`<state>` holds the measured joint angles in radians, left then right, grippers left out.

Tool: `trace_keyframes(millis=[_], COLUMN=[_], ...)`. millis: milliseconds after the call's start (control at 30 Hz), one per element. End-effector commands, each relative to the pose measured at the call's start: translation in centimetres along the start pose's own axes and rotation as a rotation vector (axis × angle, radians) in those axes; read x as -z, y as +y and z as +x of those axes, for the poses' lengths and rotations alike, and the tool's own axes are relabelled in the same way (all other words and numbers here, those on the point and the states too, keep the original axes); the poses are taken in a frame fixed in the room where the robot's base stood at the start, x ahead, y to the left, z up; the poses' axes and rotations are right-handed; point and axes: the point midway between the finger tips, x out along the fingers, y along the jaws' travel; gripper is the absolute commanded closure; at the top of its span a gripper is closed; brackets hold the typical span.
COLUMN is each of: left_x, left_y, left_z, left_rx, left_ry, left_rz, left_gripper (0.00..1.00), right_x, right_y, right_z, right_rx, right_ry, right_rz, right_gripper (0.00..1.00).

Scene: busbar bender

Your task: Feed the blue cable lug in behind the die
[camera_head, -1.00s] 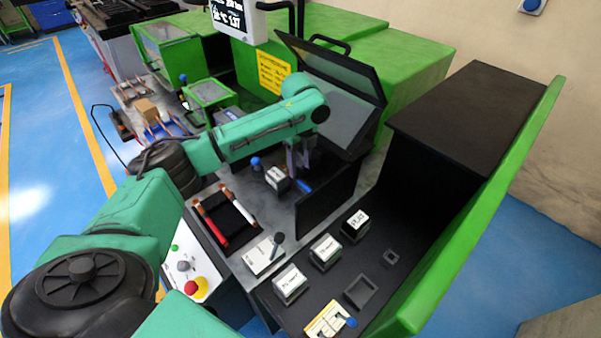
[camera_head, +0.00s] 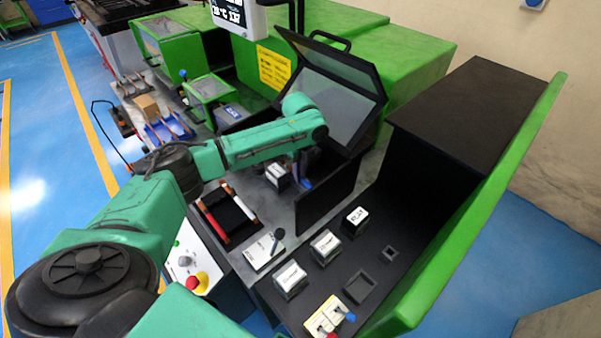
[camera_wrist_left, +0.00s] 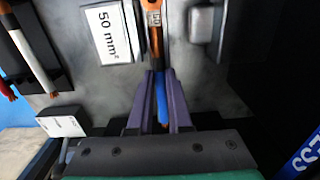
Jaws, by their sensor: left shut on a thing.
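My left gripper (camera_wrist_left: 160,95) is shut on the blue cable lug (camera_wrist_left: 162,100), with its two purple fingers on either side of the blue part. The lug's copper end (camera_wrist_left: 154,38) points away from the fingers, up the wrist view, between a white-topped block marked 50 mm² (camera_wrist_left: 110,32) and a grey metal block (camera_wrist_left: 206,25). I cannot tell whether it touches either block. In the head view the blue end (camera_head: 306,184) shows under the gripper, beside the white-topped block (camera_head: 276,175). My forearm hides much of that area. The right gripper is out of view.
A black upright panel (camera_head: 325,200) stands close right of the gripper. A tray of red and white cable pieces (camera_head: 228,215) lies to the left. Several labelled blocks (camera_head: 325,245) stand on the black shelf. The raised cover (camera_head: 335,95) is behind.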

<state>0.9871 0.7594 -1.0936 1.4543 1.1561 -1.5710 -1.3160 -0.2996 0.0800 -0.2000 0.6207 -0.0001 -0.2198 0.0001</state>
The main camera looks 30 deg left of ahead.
Motion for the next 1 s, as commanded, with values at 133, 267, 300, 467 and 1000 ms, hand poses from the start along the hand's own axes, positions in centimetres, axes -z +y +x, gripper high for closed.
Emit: trace_keyframes(millis=[133, 267, 300, 467, 1000], left_x=[-0.3, -0.6, -0.6, -1.0, -1.3], left_y=[0.0, 0.0, 0.0, 0.0, 0.0], left_z=[-0.1, -0.1, -0.1, -0.1, 0.0], left_rx=[0.001, 0.001, 0.001, 0.001, 0.001], left_ry=[0.0, 0.0, 0.0, 0.0, 0.0], left_rz=[0.0, 0.0, -0.001, -0.001, 0.0], left_gripper=[1.0, 1.0, 1.0, 1.0, 0.48], right_x=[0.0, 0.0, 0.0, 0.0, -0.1], right_y=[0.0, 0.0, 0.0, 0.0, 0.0], right_z=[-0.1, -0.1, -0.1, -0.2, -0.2], right_rx=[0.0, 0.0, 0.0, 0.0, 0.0], right_ry=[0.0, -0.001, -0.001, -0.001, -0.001], right_rz=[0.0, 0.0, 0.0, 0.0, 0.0], right_gripper=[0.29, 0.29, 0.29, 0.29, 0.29])
